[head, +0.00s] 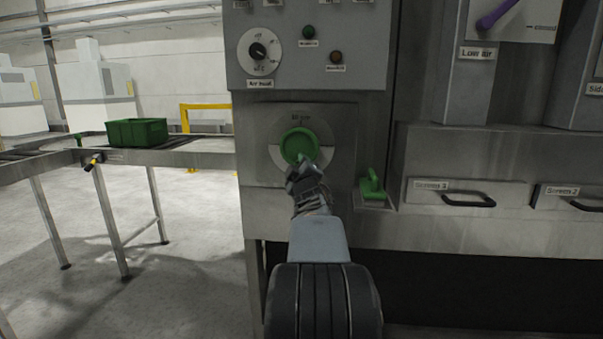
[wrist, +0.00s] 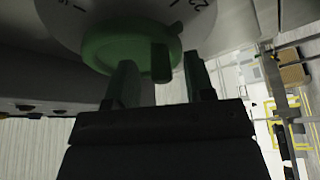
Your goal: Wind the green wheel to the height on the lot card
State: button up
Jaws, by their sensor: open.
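The green wheel (head: 299,146) is mounted on a round pale dial on the grey machine front, with a small scale mark above it. In the wrist view the green wheel (wrist: 125,48) fills the top, with a short green handle peg (wrist: 161,64) standing out from it. My gripper (head: 301,168) is at the lower edge of the wheel. In the wrist view my gripper (wrist: 159,66) is open, one finger on each side of the peg; I cannot tell whether either finger touches it. I cannot make out a lot card in either view.
Above is a panel with a black-and-white dial (head: 259,51). A green handle (head: 372,186) juts out right of the wheel. Screen drawers (head: 468,194) with black handles lie further right. A green crate (head: 136,132) stands on a roller table at left; the floor there is open.

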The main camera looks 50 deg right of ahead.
jog(key=v, duration=1.3)
jog(key=shift+s+a, duration=0.25)
jog(key=shift+f, duration=0.15)
